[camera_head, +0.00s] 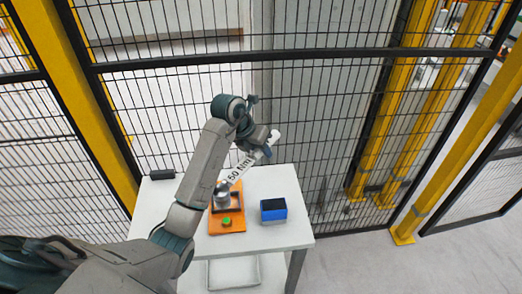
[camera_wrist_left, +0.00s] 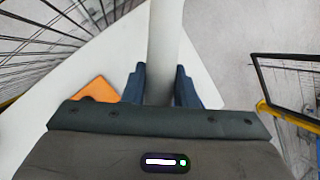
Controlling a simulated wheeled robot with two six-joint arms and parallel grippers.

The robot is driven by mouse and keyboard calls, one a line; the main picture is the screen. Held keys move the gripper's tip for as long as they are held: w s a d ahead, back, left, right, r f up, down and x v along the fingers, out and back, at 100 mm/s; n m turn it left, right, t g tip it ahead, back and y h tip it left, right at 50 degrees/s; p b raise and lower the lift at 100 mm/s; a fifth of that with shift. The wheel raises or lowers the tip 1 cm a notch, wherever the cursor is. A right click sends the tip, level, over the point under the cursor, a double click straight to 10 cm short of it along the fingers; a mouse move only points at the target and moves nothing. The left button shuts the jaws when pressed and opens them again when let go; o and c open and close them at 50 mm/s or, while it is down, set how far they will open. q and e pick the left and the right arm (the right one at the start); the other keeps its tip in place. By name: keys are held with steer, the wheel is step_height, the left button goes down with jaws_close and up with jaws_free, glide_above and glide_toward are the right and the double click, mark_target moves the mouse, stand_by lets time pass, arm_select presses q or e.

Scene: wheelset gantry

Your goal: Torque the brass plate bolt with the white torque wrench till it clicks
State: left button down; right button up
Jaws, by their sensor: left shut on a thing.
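My left gripper (camera_head: 262,150) is shut on the white torque wrench (camera_head: 240,169), which carries the marking "50 Nm". In the left wrist view the wrench's white shaft (camera_wrist_left: 164,35) runs between the two dark blue fingers. In the head view the wrench slants down left from the gripper toward a silver cylinder (camera_head: 222,195) on an orange base (camera_head: 232,228). The wrench's lower end is close to the cylinder; I cannot tell whether they touch. The brass plate and its bolt cannot be made out. My right gripper is out of view.
A green button (camera_head: 227,221) sits at the front of the orange base. A blue box (camera_head: 273,214) stands to its right on the white table (camera_head: 286,238). A small black object (camera_head: 162,174) lies at the back left. Black mesh fencing (camera_head: 320,120) stands behind the table.

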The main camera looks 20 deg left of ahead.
arm_select(q)
steer(key=s+d+p, duration=0.2)
steer(key=s+d, duration=0.2)
steer(key=s, duration=0.5)
steer(key=shift+s, duration=0.15)
stand_by(0.4)
